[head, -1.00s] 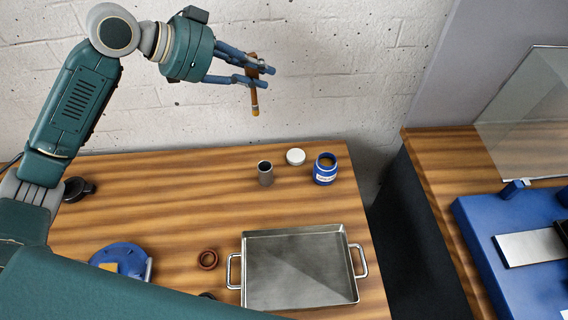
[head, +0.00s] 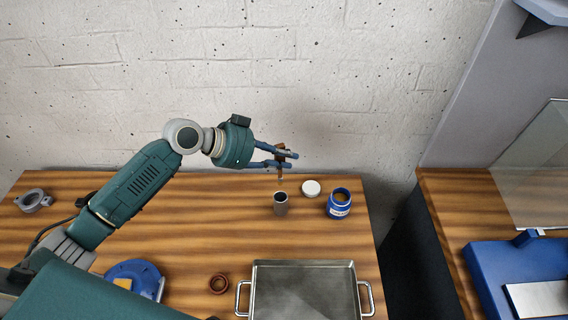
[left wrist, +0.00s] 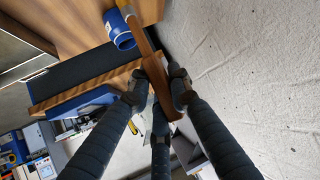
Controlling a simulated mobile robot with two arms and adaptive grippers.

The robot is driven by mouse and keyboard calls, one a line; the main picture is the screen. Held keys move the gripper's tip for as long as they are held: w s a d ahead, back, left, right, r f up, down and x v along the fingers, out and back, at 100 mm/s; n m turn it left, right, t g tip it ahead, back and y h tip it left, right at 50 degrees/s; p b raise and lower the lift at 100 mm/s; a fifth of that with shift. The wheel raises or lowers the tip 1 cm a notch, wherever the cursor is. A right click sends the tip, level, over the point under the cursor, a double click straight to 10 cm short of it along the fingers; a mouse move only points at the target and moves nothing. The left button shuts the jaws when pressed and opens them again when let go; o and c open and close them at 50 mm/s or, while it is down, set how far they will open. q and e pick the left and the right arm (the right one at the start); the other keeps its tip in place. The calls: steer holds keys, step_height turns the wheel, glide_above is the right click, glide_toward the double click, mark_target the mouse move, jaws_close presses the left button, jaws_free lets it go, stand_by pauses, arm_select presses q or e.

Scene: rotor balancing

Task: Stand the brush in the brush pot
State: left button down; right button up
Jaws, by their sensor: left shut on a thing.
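My left gripper (head: 291,160) is shut on the brush (head: 281,153), which has a brown wooden handle. The brush hangs roughly upright, with its bristle end down. In the left wrist view the fingers (left wrist: 162,92) grip the brush handle (left wrist: 156,75), and the brush extends toward the top. My right gripper is not in view.
The wall is close behind.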

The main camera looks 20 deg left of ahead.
arm_select(q)
step_height(320, 180, down, 4)
steer(key=shift+r+p, duration=0.15)
steer(key=shift+p, duration=0.15)
steer(key=shift+f+b, duration=0.6)
steer(key=shift+b, duration=0.05)
steer(key=c, duration=1.6)
jaws_free()
steer(key=shift+r, duration=0.1)
